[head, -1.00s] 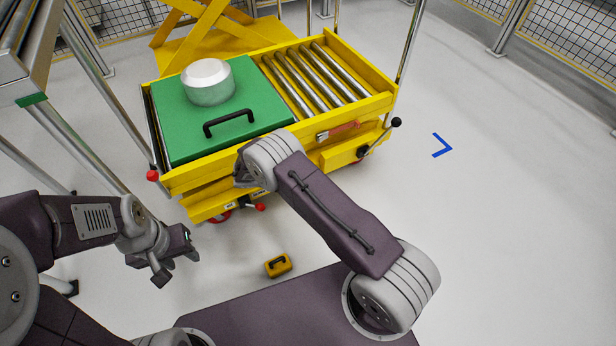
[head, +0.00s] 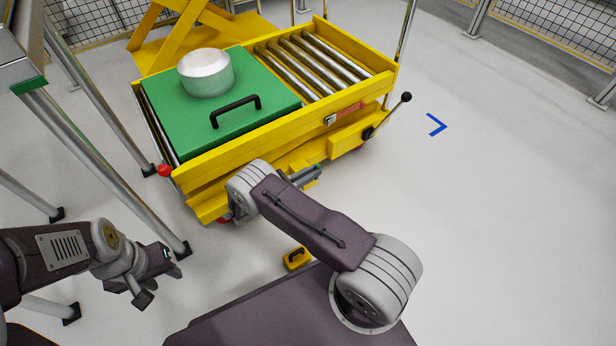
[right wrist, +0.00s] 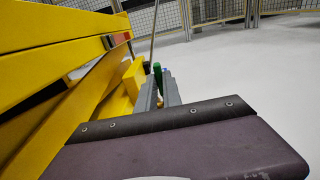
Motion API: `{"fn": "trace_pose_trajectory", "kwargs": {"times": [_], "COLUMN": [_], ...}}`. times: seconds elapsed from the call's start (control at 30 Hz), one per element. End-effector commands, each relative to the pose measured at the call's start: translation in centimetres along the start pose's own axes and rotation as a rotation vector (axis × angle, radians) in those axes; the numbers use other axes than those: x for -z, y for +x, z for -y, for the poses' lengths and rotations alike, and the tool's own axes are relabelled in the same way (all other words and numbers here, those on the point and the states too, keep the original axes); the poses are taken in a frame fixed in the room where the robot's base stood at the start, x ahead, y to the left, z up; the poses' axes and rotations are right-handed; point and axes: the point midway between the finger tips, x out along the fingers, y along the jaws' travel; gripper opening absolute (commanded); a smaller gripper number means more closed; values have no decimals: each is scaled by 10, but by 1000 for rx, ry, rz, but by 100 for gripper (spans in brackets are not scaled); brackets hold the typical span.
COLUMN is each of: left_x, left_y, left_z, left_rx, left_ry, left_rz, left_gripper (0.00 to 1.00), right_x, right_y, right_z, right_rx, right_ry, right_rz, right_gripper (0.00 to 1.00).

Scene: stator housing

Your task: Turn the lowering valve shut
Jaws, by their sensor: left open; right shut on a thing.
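The lowering valve shows in the right wrist view as a small green-tipped handle (right wrist: 157,70) with a brass part at its base, low on the yellow cart's side. My right gripper (right wrist: 160,92) is shut on it, a grey finger on each side. In the head view my right gripper (head: 303,178) lies against the lower side of the yellow lift cart (head: 230,143), and the arm and fingers hide most of the valve. My left gripper (head: 160,278) is open and empty over the floor at the left, apart from the cart.
A green plate (head: 165,125) with a black handle and a pale metal cylinder (head: 205,75) sits on the cart beside rollers. A black-knobbed lever (head: 393,115) sticks out at its right end. A small yellow case (head: 296,258) is on the floor. The floor at right is clear.

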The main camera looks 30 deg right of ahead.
Motion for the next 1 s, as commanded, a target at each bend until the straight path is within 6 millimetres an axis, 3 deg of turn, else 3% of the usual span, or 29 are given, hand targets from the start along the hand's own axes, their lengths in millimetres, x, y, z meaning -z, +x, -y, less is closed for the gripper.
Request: {"fn": "trace_pose_trajectory", "kwargs": {"times": [0.57,0.67,0.7,1.0], "left_x": [0,0,0,0], "left_y": [6,6,6,4], "left_z": [0,0,0,0], "left_rx": [0,0,0,0], "left_ry": [0,0,0,0], "left_rz": [0,0,0,0], "left_gripper": [42,42,42,42], "right_x": [2,2,2,0], "right_y": [1,1,1,-2], "right_z": [0,0,0,0], "right_rx": [-2,-1,-1,-1], "right_ry": [0,0,0,0], "right_rz": [29,29,29,30], "right_gripper": [0,29,32,32]}}
